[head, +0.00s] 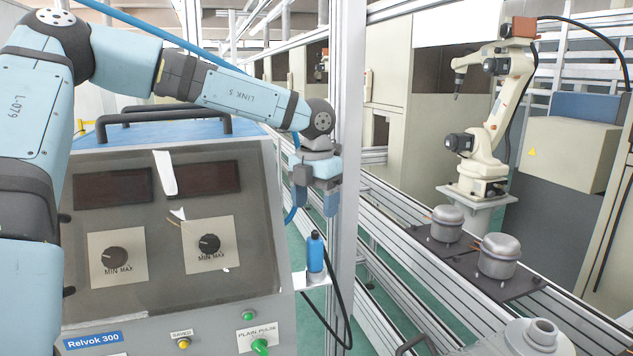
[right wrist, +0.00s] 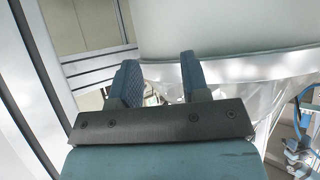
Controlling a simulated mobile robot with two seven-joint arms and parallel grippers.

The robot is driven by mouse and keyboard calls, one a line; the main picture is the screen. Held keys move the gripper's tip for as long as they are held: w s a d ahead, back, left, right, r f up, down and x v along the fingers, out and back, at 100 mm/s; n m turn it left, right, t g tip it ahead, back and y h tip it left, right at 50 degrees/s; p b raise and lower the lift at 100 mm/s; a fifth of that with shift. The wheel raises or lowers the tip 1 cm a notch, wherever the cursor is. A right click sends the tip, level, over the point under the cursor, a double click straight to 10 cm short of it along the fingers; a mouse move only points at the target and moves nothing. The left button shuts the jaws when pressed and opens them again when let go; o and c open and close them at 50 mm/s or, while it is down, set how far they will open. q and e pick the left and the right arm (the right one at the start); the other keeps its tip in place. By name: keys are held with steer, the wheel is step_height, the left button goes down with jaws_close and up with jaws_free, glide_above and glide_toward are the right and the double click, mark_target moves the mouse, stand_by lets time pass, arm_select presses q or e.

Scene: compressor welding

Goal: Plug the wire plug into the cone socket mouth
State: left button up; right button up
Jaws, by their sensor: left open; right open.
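The wire plug (head: 315,253) is a blue cylinder with a dark tip. It stands upright on a small white bracket (head: 312,279) beside the welding unit, and a black cable loops below it. My left gripper (head: 316,202) is open and empty, pointing down a little above the plug, not touching it. The cone socket (head: 532,338) is a grey cone-shaped part with a round open mouth at the bottom right, partly cut off by the picture edge. My right gripper (right wrist: 160,82) is open in the right wrist view, with nothing between its fingers.
The welding unit (head: 170,240) with knobs and top handles fills the left. A metal post (head: 346,130) rises just right of my left gripper. A cream robot arm (head: 492,120) stands behind.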

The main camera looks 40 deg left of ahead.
mark_target(316, 231)
arm_select(q)
step_height(316, 231, down, 9)
steer(key=shift+w+f+p, duration=0.15)
steer(key=shift+f+p, duration=0.05)
steer(key=shift+p, duration=0.5)
steer(key=c, duration=1.2)
steer(key=shift+r, duration=0.15)
steer(key=shift+r, duration=0.1)
steer(key=shift+r+p, duration=0.35)
steer(key=shift+r, duration=2)
